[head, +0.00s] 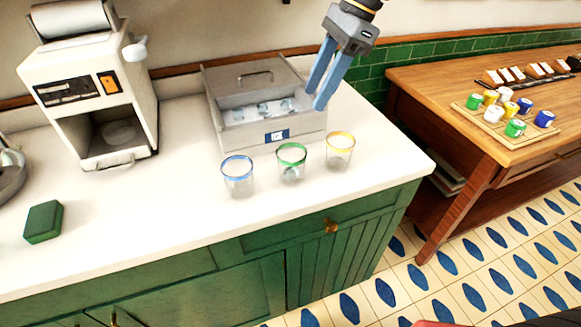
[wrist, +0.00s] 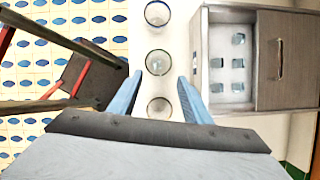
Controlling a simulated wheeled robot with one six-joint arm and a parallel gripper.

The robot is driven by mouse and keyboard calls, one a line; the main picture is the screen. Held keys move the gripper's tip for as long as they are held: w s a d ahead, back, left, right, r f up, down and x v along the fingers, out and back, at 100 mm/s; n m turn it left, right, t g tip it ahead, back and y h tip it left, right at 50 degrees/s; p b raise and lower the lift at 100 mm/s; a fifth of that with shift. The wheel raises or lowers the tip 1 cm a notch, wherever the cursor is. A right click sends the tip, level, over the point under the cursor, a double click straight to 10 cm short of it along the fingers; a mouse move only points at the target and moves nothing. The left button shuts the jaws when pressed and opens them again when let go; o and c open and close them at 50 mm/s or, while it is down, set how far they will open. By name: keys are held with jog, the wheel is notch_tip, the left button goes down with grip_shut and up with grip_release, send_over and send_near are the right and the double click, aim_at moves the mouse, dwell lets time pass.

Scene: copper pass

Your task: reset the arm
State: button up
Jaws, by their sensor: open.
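My gripper (head: 323,86) hangs over the right end of the white counter, beside the right side of a grey box. Its two blue fingers are apart, with nothing between them in the head view. In the wrist view my gripper (wrist: 154,88) is open, and the glasses show below and past its fingers.
The grey box (head: 241,139) holds several small pale pieces. Three glasses stand before it: blue-rimmed (head: 238,178), green-rimmed (head: 291,163) and yellow-rimmed (head: 340,152). A white machine (head: 58,68) and green block (head: 43,222) are left. A wooden table (head: 430,88) with several cups is right.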

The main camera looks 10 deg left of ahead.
dwell(0.3)
jog(key=s+d+f+n+t+h, duration=0.1)
jog(key=s+d+f+n, duration=0.2)
jog(key=d, duration=0.5)
jog(key=s+d+f+n+t+h+b, duration=0.1)
jog(key=s+d+f+n, duration=0.3)
jog(key=d+f+n, duration=0.2)
jog(key=s+d+f+n+t+h+b, duration=0.1)
jog(key=s+d+f+n+h, duration=0.1)
jog(key=d+f, duration=0.6)
jog(key=shift+s+d+n, duration=0.9)
jog(key=shift+d+n, duration=0.35)
jog(key=shift+n, duration=0.05)
jog(key=shift+f, duration=0.1)
